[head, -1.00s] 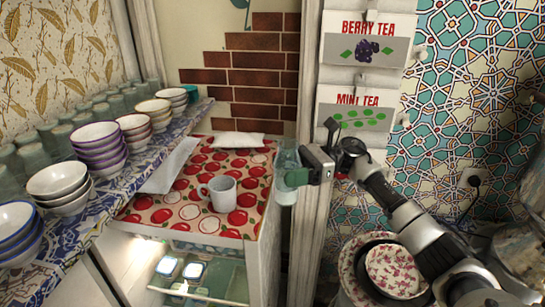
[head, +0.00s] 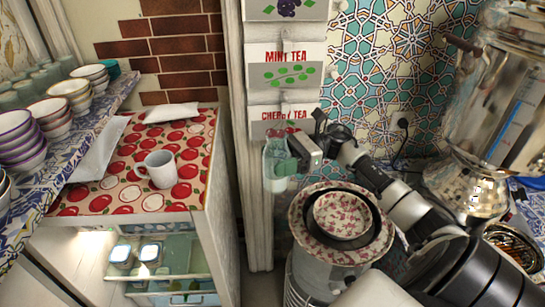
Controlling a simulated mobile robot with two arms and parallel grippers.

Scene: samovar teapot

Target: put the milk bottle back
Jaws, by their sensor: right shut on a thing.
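The clear milk bottle (head: 275,177) is upright in the air, right of the apple-patterned cabinet. My right gripper (head: 290,165) is shut on the bottle, its arm coming in from the lower right. Below the apple-patterned top (head: 111,196), an open lit compartment shows a glass shelf (head: 178,262) with small lidded containers (head: 149,252). My left gripper is not in view.
A white mug (head: 158,169) stands on the apple-patterned top. A white post (head: 257,225) rises beside the bottle. Patterned dishes (head: 341,216) are stacked below my right arm. A metal samovar (head: 465,185) stands at the right. Bowls (head: 70,90) line the left ledge.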

